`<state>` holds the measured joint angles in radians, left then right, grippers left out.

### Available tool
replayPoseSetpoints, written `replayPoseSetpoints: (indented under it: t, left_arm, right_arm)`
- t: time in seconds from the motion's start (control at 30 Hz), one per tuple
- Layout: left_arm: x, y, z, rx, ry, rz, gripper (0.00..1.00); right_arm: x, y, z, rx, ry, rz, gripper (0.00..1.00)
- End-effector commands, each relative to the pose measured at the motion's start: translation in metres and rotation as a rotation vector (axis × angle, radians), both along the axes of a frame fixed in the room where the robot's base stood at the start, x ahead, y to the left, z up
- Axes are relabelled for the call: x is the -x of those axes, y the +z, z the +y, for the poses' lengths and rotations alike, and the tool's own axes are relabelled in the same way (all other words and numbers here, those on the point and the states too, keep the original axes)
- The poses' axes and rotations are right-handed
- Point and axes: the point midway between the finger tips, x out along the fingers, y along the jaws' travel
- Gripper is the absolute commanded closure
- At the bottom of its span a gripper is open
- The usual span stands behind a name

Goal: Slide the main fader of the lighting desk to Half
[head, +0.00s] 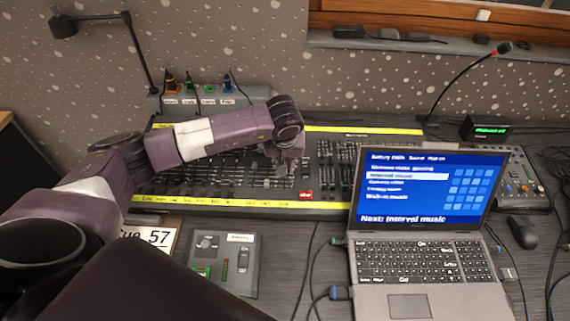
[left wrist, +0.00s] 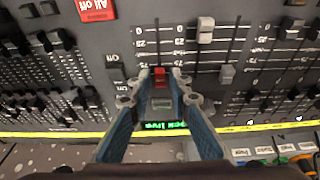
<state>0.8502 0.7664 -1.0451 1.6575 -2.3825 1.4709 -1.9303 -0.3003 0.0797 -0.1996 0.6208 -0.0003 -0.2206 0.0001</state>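The lighting desk (head: 322,203) lies along the back of the table, with rows of faders. In the left wrist view it appears upside down. A red fader cap (left wrist: 159,77) sits in a slot beside a scale with 0 at the picture's top; the cap is well down from 0, and the nearest marks are partly hidden. My left gripper (left wrist: 163,74) has one fingertip on each side of this cap; whether they press on it I cannot tell. In the head view the left gripper (head: 287,168) is low over the desk. My right gripper is not in view.
A white fader cap (left wrist: 205,30) and a grey one (left wrist: 227,76) stand in slots beside the red cap. A red All off button (left wrist: 96,9) is near. An open laptop (head: 425,225) stands in front of the desk's right part, with a small control box (head: 224,260) at left.

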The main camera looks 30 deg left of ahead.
Motion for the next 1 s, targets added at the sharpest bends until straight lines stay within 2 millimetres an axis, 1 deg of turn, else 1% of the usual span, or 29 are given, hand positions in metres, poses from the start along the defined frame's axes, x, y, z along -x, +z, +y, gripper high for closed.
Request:
replayPoseSetpoints:
  t: [0.1, 0.13, 0.27, 0.3, 0.53, 1.0]
  left_arm:
    - [0.0, 0.0, 0.0, 0.0, 0.0, 0.0, 0.82]
    - [0.0, 0.0, 0.0, 0.0, 0.0, 0.0, 0.84]
    - [0.0, 0.0, 0.0, 0.0, 0.0, 0.0, 0.98]
    - [0.0, 0.0, 0.0, 0.0, 0.0, 0.0, 1.0]
    - [0.003, 0.0, -0.001, -0.001, -0.001, 0.001, 1.0]
    - [0.024, -0.003, -0.011, -0.001, -0.002, 0.002, 1.0]
  right_arm:
    - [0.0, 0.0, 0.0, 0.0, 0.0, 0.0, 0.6]
    - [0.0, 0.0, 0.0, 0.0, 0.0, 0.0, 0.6]
    - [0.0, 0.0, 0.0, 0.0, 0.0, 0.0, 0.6]
    - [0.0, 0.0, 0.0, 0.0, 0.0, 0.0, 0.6]
    - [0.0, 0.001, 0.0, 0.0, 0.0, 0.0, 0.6]
    - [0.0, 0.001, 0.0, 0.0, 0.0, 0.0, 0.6]
